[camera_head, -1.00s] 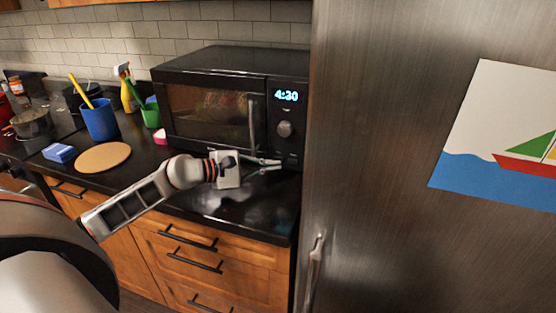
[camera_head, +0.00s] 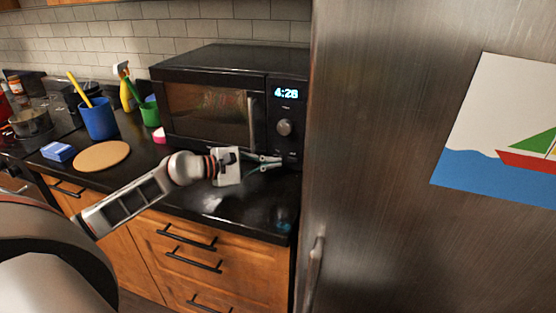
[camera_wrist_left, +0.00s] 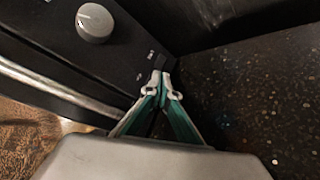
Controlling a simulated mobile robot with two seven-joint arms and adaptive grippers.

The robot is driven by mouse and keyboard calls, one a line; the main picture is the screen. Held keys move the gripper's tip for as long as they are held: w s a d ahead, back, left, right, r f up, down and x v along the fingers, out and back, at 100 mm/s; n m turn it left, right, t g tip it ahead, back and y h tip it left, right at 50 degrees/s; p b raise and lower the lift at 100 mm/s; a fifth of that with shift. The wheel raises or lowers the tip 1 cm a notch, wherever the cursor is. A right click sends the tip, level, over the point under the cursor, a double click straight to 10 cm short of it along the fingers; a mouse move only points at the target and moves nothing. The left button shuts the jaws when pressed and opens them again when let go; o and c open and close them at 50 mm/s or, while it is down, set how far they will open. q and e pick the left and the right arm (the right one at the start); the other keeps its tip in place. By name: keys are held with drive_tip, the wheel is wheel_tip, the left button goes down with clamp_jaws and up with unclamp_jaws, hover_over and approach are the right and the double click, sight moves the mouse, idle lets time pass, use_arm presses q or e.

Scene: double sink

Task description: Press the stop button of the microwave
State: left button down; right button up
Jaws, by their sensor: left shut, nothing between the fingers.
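The black microwave (camera_head: 208,97) stands on the dark counter, its door closed and its display (camera_head: 286,94) lit with a time that looks like 4:28. Its round knob (camera_head: 284,127) sits below the display; it also shows in the left wrist view (camera_wrist_left: 94,23). My left gripper (camera_head: 277,162) is shut and empty at the lower part of the control panel. In the left wrist view its fingertips (camera_wrist_left: 160,84) meet at the panel's lower edge, beside small markings (camera_wrist_left: 144,63). The fingertips cover that spot, so I cannot tell whether they touch a button. My right gripper is not in view.
A steel fridge (camera_head: 390,200) stands close on the right. A blue cup (camera_head: 98,120), a green cup (camera_head: 150,114), a yellow spray bottle (camera_head: 128,97) and a round cork board (camera_head: 101,156) stand or lie left of the microwave.

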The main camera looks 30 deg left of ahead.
use_arm(q)
drive_tip(key=shift+w+a, duration=0.1)
drive_tip(key=shift+w, duration=0.25)
idle(0.8)
drive_tip(key=shift+s, duration=0.15)
drive_tip(key=shift+s+d, duration=0.2)
drive_tip(key=shift+s, duration=0.4)
drive_tip(key=shift+s+d+p, duration=0.2)
drive_tip(key=shift+s+p, duration=0.15)
drive_tip(key=shift+s, duration=0.45)
drive_tip(key=shift+s+d+p, duration=0.2)
drive_tip(key=shift+s+p, duration=0.2)
drive_tip(key=shift+s, duration=0.45)
drive_tip(key=shift+s+d+p, duration=0.2)
drive_tip(key=shift+s+p, duration=0.15)
drive_tip(key=shift+s, duration=0.45)
